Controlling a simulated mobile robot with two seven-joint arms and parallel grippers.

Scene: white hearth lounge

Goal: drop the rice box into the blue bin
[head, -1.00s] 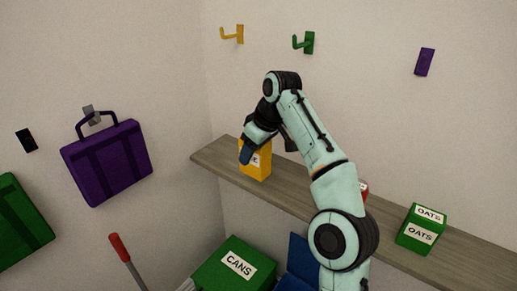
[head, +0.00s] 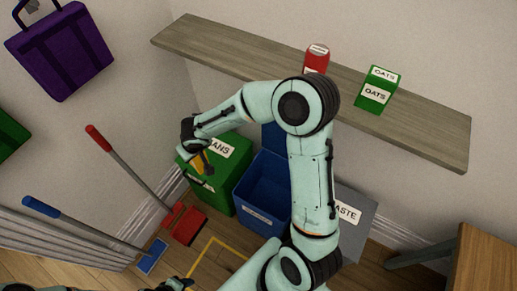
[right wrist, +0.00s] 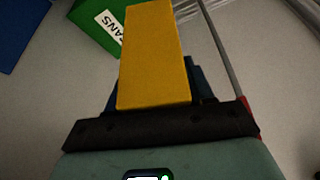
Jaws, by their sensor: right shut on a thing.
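The yellow-orange rice box (head: 201,164) is held in my right gripper (head: 196,156), over the green CANS bin. Most of the box is hidden by the gripper in the head view. In the right wrist view the box (right wrist: 153,55) stands out from the shut jaws, its plain side showing. The blue bin (head: 254,215) stands open on the floor, to the right of the gripper; my right arm covers part of it. A dark piece at the bottom edge of the head view looks like my left gripper (head: 176,285), mostly cut off.
The green CANS bin (head: 226,195) and grey WASTE bin (head: 358,220) flank the blue bin. A wooden shelf (head: 230,47) above holds a red container (head: 317,60) and a green OATS box (head: 377,92). Red and blue long-handled tools (head: 135,165) lean at left.

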